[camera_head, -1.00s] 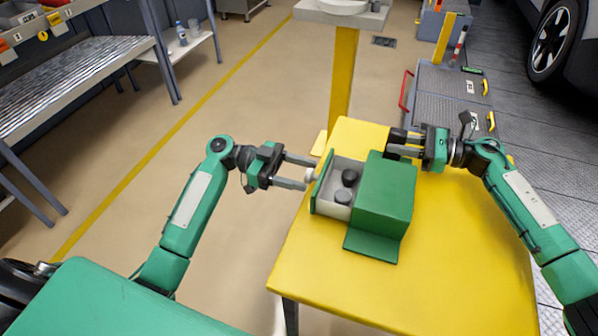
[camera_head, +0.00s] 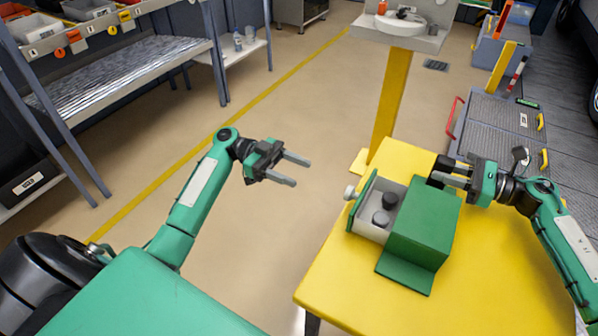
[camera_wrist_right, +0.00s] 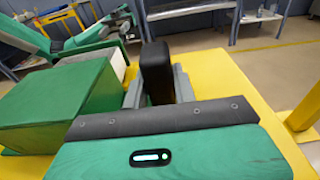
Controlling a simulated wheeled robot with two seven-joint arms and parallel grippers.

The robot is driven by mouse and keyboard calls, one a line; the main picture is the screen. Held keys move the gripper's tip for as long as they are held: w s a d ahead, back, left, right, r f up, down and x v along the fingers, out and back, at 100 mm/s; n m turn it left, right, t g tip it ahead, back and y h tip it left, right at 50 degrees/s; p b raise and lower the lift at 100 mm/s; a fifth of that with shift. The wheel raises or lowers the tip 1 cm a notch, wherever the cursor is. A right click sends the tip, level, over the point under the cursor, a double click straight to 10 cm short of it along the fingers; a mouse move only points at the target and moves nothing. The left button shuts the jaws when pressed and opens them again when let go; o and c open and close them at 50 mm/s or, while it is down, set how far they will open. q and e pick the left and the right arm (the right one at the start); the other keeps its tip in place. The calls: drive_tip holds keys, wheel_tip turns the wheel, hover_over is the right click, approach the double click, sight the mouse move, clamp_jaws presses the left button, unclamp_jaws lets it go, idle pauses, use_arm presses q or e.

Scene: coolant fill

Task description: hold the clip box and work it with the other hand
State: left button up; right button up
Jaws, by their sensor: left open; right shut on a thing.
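The green clip box (camera_head: 425,222) stands on the yellow table, with its drawer (camera_head: 371,235) pulled out toward the left. Two dark round things (camera_head: 386,208) lie in the light drawer, and a pale knob (camera_head: 350,192) sticks out from its green front. My right gripper (camera_head: 436,178) is shut on a black block-like handle (camera_wrist_right: 157,73) at the box's far right side. Whether the handle joins the box is hidden. My left gripper (camera_head: 297,170) is open and empty, left of the knob and apart from it, over the floor.
The yellow table (camera_head: 500,270) has bare room in front and to the right of the box. A sink (camera_head: 400,22) on a yellow post stands behind. A metal shelf (camera_head: 120,65) is at the far left, with open floor between.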

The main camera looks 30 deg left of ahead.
idle(0.4)
drive_tip(key=o, duration=1)
drive_tip(key=shift+c, duration=0.2)
